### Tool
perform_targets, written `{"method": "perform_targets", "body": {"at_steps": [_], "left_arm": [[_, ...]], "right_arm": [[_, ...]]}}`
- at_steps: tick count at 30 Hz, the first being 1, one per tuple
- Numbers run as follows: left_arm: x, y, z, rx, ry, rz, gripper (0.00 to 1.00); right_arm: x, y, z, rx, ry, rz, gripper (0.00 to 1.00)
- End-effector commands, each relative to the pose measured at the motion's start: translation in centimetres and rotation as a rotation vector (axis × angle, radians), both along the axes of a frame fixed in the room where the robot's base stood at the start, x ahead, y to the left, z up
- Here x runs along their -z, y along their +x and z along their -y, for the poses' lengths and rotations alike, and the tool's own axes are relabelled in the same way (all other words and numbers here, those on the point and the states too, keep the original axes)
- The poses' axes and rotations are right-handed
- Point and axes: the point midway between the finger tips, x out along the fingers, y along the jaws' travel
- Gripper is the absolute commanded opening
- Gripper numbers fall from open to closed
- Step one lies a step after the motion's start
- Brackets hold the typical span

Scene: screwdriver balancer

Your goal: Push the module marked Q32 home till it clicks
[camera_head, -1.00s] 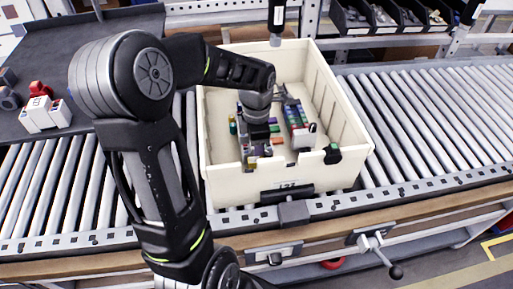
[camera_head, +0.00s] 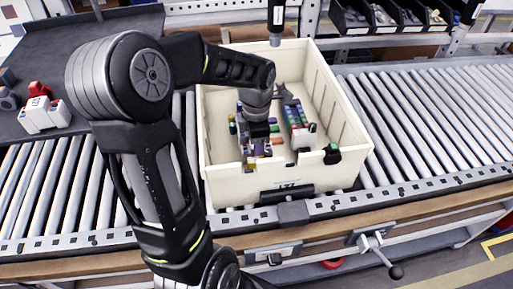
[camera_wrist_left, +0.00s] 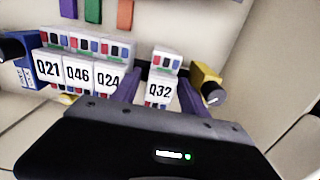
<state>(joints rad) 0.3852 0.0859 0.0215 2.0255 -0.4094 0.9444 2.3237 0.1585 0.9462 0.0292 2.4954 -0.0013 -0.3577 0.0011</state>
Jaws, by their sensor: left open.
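The white module marked Q32 (camera_wrist_left: 160,92) stands upright in the left wrist view, right of the module marked Q24 (camera_wrist_left: 108,80), with a gap between them. Its label sits a little lower in the picture than its neighbours' labels. My left gripper (camera_wrist_left: 160,82) is open, its purple fingers on either side of Q32; I cannot tell whether they touch it. In the head view my left gripper (camera_head: 259,140) reaches down into the cream crate (camera_head: 260,187), and Q32 cannot be made out there. My right gripper is not in view.
Modules Q21 (camera_wrist_left: 48,69) and Q46 (camera_wrist_left: 77,74) stand left of Q24. A yellow block (camera_wrist_left: 206,78) with a dark round knob is close right of my fingers. The crate walls surround the modules. The crate rests on a roller conveyor (camera_head: 430,120).

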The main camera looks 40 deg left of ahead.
Motion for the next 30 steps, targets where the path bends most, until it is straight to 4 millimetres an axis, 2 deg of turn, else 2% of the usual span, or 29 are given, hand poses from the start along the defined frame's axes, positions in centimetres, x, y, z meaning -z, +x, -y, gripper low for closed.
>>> {"method": "perform_targets", "body": {"at_steps": [9,12,16,25,30], "left_arm": [[-5.2,0.2,-0.1,-0.001,0.003,0.009,0.58],[-6.4,0.1,0.0,0.000,0.003,0.006,0.58],[-7.1,0.1,0.0,0.000,0.002,0.004,0.58],[-7.1,0.0,0.0,0.000,0.000,0.003,0.58],[-8.4,0.1,0.0,0.000,0.001,0.003,0.58]], "right_arm": [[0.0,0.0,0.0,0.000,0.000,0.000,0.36],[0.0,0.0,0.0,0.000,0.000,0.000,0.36],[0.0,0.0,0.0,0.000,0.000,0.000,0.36],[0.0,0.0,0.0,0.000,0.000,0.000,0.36],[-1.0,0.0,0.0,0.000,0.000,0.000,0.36]]}}
